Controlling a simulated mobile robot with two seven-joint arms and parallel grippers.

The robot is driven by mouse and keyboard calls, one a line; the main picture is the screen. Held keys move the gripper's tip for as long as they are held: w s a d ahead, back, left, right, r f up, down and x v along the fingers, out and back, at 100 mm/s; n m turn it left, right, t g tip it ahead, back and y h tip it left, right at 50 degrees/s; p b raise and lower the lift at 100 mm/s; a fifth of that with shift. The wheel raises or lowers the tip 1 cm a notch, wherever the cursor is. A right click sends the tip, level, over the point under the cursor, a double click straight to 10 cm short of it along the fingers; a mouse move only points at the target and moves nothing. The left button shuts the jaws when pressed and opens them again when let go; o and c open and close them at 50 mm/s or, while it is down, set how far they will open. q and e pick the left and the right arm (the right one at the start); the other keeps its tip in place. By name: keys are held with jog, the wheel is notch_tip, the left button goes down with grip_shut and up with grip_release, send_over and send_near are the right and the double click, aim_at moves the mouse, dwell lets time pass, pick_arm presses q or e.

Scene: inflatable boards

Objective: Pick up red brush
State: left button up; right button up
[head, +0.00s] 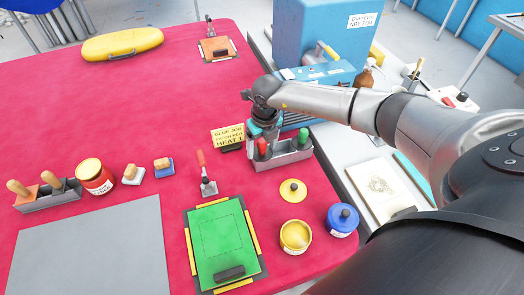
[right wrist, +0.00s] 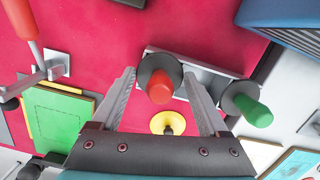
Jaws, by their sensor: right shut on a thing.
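The red brush (head: 262,147) stands upright at the left end of a grey metal holder (head: 291,160) on the red board. My right gripper (head: 264,138) is over it, and in the right wrist view its two fingers are on either side of the brush's dark round collar, shut on it. The red brush's handle (right wrist: 161,88) points up toward the wrist camera. A green-handled brush (head: 303,136) stands in the same holder to the right, and also shows in the right wrist view (right wrist: 253,111). The brush's lower end is hidden. My left gripper is not in view.
A yellow sign (head: 228,136) stands left of the holder, with a red-handled scraper (head: 206,177) in front. A green patch (head: 221,240), yellow tin (head: 295,236) and blue pot (head: 342,219) are nearer. A blue box (head: 322,45) is behind. The board's far middle is clear.

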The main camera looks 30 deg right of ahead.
jog(key=c, duration=0.5)
jog(key=shift+r, duration=0.15)
notch_tip(320, 180, up, 20)
jog(key=shift+f+p, duration=0.1)
jog(key=shift+p, duration=0.5)
jog(key=o, duration=0.7)
jog(key=c, duration=0.6)
